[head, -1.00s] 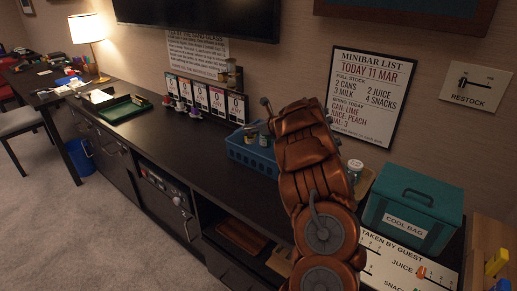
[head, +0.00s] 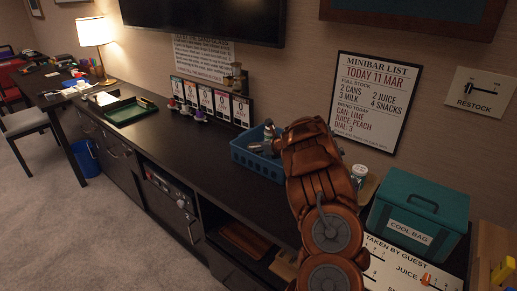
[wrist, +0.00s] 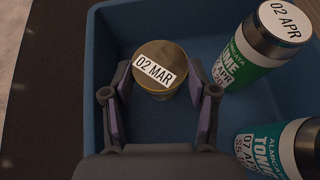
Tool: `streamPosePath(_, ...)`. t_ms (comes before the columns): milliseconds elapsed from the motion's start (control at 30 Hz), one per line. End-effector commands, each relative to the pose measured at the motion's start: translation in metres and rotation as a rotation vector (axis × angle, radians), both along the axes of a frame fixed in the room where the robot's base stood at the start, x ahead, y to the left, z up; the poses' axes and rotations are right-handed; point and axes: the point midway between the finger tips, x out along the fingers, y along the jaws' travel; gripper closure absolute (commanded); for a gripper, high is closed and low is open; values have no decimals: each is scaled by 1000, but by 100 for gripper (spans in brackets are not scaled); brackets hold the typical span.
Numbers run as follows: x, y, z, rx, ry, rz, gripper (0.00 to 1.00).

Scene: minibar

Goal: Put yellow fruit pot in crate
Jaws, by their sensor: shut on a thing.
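The fruit pot (wrist: 158,82), with a brownish-gold lid labelled "02 MAR" and a yellowish side, is between the fingers of my gripper (wrist: 161,88) in the wrist view. My gripper is shut on it. The pot is inside the outline of the blue crate (wrist: 107,35); I cannot tell whether its base touches the crate floor.
Two green-labelled cans, dated "02 APR" (wrist: 262,45) and "07 APR" (wrist: 275,150), are in the crate right of the pot. A teal cool bag (head: 420,205) and a white-lidded jar (head: 359,172) stand to the right.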

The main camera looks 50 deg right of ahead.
Motion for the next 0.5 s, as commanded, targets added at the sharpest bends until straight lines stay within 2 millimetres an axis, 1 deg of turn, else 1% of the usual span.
streamPosePath(67,0,0,-3,0,0,0,81)
streamPosePath(100,0,0,-1,0,0,0,38)
streamPosePath(167,0,0,-1,0,0,0,32)
streamPosePath(500,0,0,0,0,0,0,31)
